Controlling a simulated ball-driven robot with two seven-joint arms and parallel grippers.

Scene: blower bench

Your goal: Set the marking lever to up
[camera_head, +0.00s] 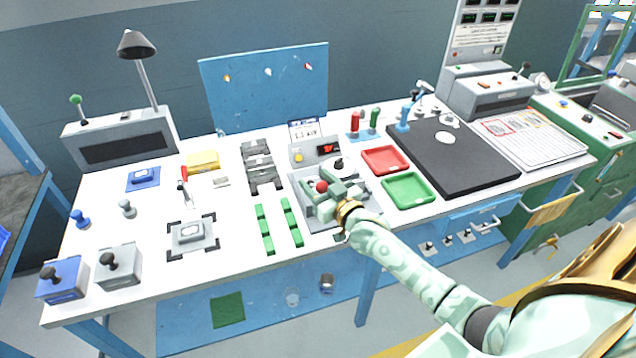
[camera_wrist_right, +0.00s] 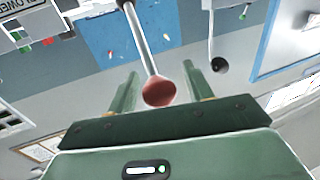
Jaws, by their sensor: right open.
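A lever with a red ball knob (camera_head: 321,187) stands on a grey fixture (camera_head: 308,212) at the middle front of the bench. No readable label shows which lever is the marking lever. My right gripper (camera_head: 332,190) is over this fixture, close beside the red knob. In the right wrist view the red knob (camera_wrist_right: 160,93), on a metal rod, appears between the two open fingers of my right gripper (camera_wrist_right: 162,85). I cannot tell whether a finger touches it. My left gripper is not in view.
A small display box (camera_head: 316,152) with a black knob stands behind the fixture. Green rails (camera_head: 264,230) lie to its left. A red tray (camera_head: 385,160) and a green tray (camera_head: 408,188) lie to its right. A lamp (camera_head: 138,50) rises at the back left.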

